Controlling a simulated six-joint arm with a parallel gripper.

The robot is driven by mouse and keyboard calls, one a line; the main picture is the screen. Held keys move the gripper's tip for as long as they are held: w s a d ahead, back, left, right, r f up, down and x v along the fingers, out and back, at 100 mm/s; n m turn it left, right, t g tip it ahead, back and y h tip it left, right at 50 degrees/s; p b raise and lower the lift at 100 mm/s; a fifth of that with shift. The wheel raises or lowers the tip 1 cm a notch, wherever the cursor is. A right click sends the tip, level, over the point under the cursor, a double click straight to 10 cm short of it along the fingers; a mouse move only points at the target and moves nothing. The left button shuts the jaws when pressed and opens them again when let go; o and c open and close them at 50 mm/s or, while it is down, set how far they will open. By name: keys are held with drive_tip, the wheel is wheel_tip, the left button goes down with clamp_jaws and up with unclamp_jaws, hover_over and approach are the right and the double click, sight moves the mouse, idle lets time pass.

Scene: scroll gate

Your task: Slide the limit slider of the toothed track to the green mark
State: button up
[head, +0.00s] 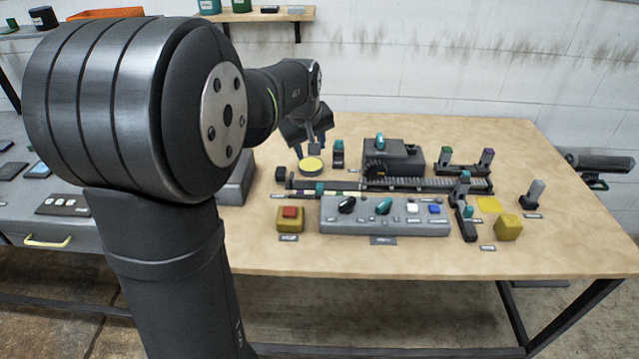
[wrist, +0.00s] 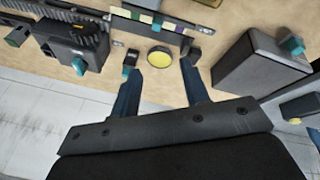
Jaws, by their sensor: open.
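The toothed track (head: 430,184) runs left to right across the middle of the table, and part of it shows at the top left of the wrist view (wrist: 62,14). A small teal-topped piece (head: 319,187), apparently the limit slider, stands at the track's left part; the wrist view shows teal on the strip (wrist: 157,21). My gripper (head: 316,148) is open and empty, above and behind the track's left end, its fingers apart in the wrist view (wrist: 161,68).
A yellow disc (head: 311,164) lies below my gripper, beside a teal-topped switch (head: 338,152). A black box with a teal knob (head: 392,156) stands behind the track. A grey control panel (head: 385,216) stands in front.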

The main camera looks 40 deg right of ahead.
drive_tip(key=s+d+f+m, duration=0.1)
drive_tip(key=d+f+m, duration=0.1)
drive_tip(key=m, duration=0.4)
approach(320, 185)
drive_tip(key=shift+t, duration=0.4)
drive_tip(key=x, duration=0.8)
drive_tip(key=shift+s+f, duration=0.2)
drive_tip(key=shift+f, duration=0.2)
drive_tip(key=shift+d, duration=0.1)
clamp_jaws()
